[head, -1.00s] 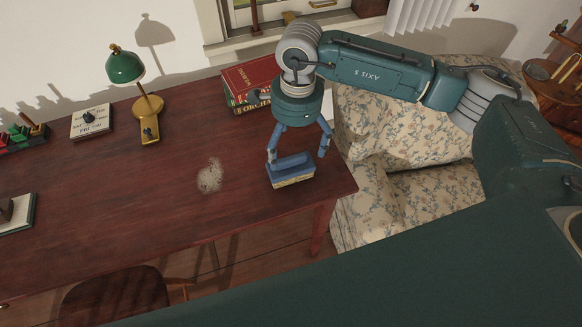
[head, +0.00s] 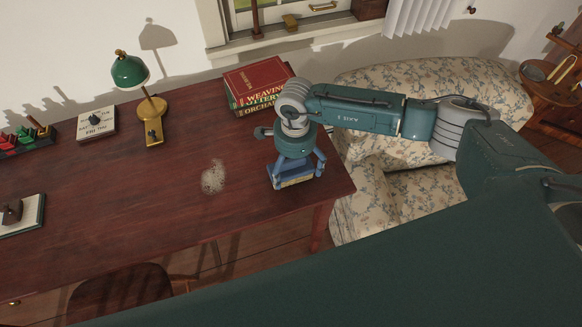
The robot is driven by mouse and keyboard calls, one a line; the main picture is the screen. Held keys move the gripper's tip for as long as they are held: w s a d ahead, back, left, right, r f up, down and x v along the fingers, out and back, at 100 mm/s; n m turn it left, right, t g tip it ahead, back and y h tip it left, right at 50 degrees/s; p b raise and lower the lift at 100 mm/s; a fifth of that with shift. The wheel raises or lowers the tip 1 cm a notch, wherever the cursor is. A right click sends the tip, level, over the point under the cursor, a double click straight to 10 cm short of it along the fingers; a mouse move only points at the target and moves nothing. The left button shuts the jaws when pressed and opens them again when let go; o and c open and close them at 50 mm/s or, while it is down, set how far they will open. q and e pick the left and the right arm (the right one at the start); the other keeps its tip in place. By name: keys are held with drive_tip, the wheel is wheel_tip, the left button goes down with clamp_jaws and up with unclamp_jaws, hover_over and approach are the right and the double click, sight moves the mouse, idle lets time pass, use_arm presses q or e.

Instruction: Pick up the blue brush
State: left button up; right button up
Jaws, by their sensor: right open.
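The blue brush (head: 296,179), a blue block with a pale bristle side below, sits on the dark red wooden desk (head: 120,200) near its right end. My right gripper (head: 298,180) is over the brush from above, with one finger at its left end and the other at its right end. The fingers are open, and I cannot tell whether they touch the brush. My left gripper is not in view.
A pale dusty patch (head: 214,178) lies left of the brush. A floral armchair (head: 440,90) is to the right.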

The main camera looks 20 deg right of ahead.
sight(294, 170)
drive_tip(key=shift+c, duration=0.5)
drive_tip(key=c, duration=1.2)
drive_tip(key=shift+r+b, duration=2.35)
drive_tip(key=shift+r, duration=7.7)
